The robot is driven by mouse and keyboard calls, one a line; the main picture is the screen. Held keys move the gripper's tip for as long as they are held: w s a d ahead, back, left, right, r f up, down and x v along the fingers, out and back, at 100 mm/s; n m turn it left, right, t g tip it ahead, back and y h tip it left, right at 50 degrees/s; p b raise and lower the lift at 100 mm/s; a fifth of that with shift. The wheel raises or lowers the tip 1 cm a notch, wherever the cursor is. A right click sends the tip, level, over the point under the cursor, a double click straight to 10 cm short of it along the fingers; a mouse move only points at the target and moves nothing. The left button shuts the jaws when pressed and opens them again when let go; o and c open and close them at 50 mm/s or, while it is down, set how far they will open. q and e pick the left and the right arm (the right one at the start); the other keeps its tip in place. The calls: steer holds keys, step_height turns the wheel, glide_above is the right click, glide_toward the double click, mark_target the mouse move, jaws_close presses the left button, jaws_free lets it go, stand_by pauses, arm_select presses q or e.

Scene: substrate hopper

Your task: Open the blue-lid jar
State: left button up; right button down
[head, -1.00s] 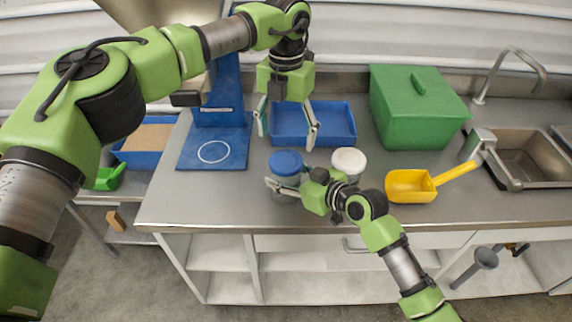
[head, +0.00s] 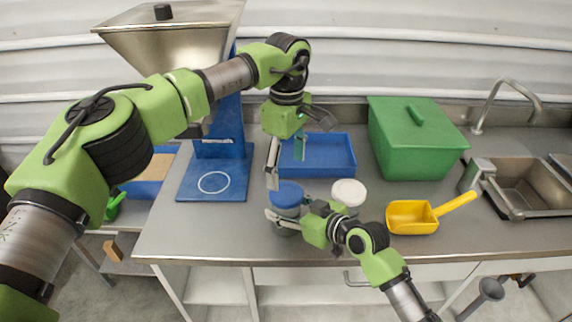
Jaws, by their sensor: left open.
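The blue-lid jar (head: 286,195) stands upright on the counter, its blue lid in place. My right gripper (head: 286,215) is around the jar's body from the lower right, one finger along its front and the other partly hidden by the jar; it looks shut on it. My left gripper (head: 287,163) is above and behind the jar, tilted, with its fingers apart and empty. One left fingertip hangs just above the lid's back left edge, and I see no contact.
A white-lid jar (head: 348,193) stands close to the right. A blue tray (head: 345,168) is behind, beside a green lidded box (head: 415,145). A yellow scoop (head: 412,218) and sink (head: 530,185) are further right. The hopper (head: 175,45) rises at the left above a blue base (head: 213,182).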

mark_target(286, 192)
arm_select(q)
steer(key=m, duration=0.3)
arm_select(e)
steer(key=shift+f, duration=0.1)
arm_select(q)
steer(key=m, duration=0.5)
steer(key=shift+m, duration=0.3)
steer(key=m, duration=0.7)
steer(key=shift+f+m, duration=0.4)
steer(key=shift+f, duration=3.6)
